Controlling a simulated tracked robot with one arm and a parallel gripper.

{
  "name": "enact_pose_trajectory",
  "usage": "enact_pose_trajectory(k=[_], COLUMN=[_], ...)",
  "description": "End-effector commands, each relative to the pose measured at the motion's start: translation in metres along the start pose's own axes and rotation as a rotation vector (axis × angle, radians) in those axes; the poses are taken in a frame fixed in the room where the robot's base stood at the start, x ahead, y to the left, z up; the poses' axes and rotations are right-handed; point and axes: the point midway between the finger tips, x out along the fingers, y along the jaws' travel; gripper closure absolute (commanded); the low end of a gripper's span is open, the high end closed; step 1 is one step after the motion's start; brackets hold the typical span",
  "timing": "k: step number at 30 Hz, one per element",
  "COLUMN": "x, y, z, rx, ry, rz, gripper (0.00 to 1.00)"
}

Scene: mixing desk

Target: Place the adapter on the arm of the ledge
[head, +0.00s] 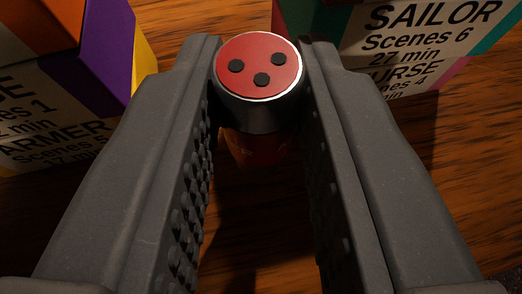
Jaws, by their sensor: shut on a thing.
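A round adapter (259,68) with a red top, several dark dots and a pale rim sits between the tips of my gripper (260,75) in the head view. Its dark side wall shows below the rim. My gripper is shut on it, one finger at each side. A dim reddish shape (257,148) shows under the adapter between the fingers; I cannot tell whether it is part of the adapter or a thing beneath. The ledge and its arm cannot be made out in this view.
A colourful printed box (62,105) stands close on the left, beside the left finger. Another printed box (425,45), lettered "SAILOR", stands at the upper right. The wooden surface (455,140) is bare at the right and between the boxes at the top.

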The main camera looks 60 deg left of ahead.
Motion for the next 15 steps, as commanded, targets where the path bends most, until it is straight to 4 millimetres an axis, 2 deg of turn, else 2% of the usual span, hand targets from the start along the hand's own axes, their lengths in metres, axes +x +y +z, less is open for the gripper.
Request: enact_pose_trajectory(k=[9, 15], x=[0.014, 0.015], y=[-0.001, -0.001], z=[0.034, 0.035], rx=[0.003, 0.000], ry=[-0.005, -0.001], rz=[-0.001, 0.000], gripper=[1.00, 1.00])
